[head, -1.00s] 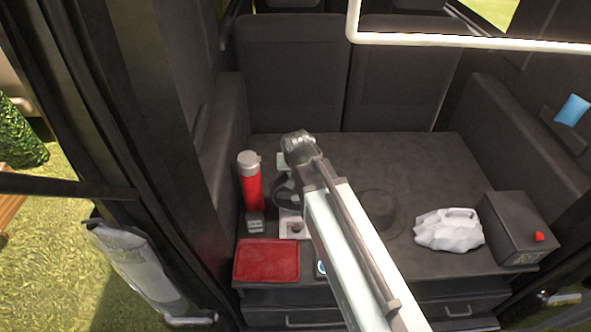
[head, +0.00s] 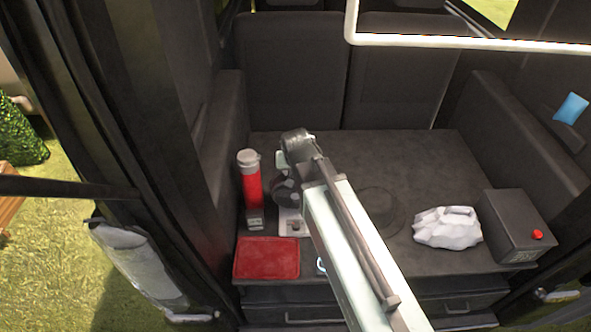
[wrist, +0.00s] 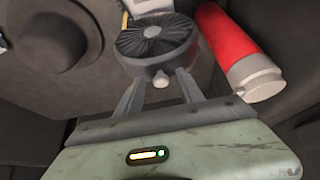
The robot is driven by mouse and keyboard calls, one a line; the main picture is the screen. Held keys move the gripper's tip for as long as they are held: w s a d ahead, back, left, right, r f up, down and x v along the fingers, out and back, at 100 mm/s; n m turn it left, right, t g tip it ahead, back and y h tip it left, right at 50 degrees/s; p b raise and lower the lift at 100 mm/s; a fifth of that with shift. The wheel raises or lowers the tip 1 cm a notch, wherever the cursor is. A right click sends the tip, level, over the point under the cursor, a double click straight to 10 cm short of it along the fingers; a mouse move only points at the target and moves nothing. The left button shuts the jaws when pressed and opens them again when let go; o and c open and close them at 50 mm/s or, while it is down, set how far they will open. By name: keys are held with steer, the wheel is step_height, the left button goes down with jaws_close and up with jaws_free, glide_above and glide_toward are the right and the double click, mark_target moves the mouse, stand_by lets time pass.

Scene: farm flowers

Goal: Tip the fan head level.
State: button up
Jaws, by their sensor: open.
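The fan has a round, dark, ribbed head (wrist: 155,38) with a grey rim and a small pale knob at its near side. In the wrist view my gripper (wrist: 160,80) is open, its two grey fingers reaching to the near side of the head with the knob between them. I cannot tell whether they touch it. In the head view the fan head (head: 285,190) is tilted above a pale base (head: 292,224) and partly hidden by my arm. My fingertips are not clear there.
A red flask (head: 249,182) with a grey cap stands close left of the fan. A dark hat (head: 380,212), a white crumpled-looking object (head: 447,228) and a dark box (head: 516,225) with a red button are to the right. The back of the surface is clear.

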steer(key=p+v, duration=0.5)
steer(key=v, duration=0.1)
steer(key=shift+s+r, duration=0.25)
steer(key=shift+r, duration=0.1)
steer(key=w+d+f+m+h+b, duration=0.1)
steer(key=w+d+f+m+b, duration=0.15)
steer(key=d, duration=1.35)
steer(key=s+d+f+n+g, duration=0.1)
steer(key=s+d+f+g, duration=0.2)
steer(key=s+d+g, duration=0.2)
steer(key=s+d, duration=0.2)
steer(key=s, duration=0.2)
steer(key=shift+s+d+f+b, duration=0.15)
steer(key=shift+s+d+b, duration=0.1)
steer(key=shift+b, duration=0.05)
